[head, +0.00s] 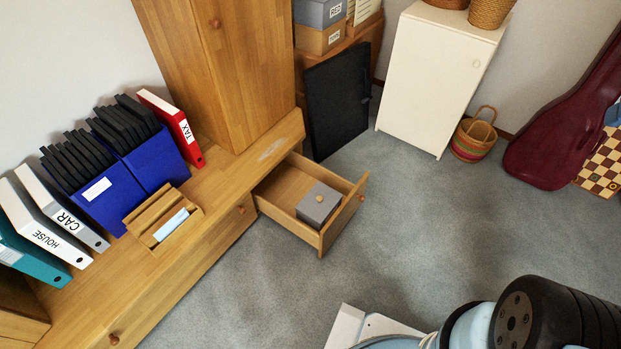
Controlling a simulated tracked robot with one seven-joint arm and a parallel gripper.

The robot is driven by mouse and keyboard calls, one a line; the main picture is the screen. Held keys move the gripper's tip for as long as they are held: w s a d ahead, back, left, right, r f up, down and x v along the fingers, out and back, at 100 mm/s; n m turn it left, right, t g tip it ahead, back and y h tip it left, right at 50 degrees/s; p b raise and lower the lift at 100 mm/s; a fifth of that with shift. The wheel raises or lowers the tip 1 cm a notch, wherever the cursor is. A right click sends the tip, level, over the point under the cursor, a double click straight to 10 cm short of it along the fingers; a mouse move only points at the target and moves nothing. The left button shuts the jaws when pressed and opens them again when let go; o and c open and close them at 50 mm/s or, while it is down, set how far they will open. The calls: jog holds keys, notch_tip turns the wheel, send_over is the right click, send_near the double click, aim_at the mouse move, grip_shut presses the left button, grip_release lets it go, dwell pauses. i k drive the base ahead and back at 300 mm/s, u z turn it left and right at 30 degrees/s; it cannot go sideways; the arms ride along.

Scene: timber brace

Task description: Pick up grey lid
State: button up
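A small grey box with a grey lid (320,195) sits inside an open wooden drawer (344,221), near its front right corner. The lid has a small round wooden knob on top and appears to rest on the box. The drawer is pulled out from the low wooden cabinet and is otherwise empty. My arm shows in part at the bottom right of the head view, apart from the drawer. My gripper is not in view.
On the low cabinet (225,180) stand a wooden letter holder (140,222), blue file boxes (110,200) and several binders. A white cabinet (430,80) and a striped basket (473,139) stand at the back. The grey carpet (400,230) before the drawer is clear.

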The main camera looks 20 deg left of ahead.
aim_at(318, 203)
jog(key=u, duration=0.35)
jog(key=i, duration=0.8)
jog(key=u, duration=0.9)
jog(key=i, duration=0.35)
jog(key=u, duration=0.2)
jog(key=k, duration=0.9)
jog(key=u, duration=0.2)
jog(key=i, duration=0.9)
jog(key=z, duration=0.15)
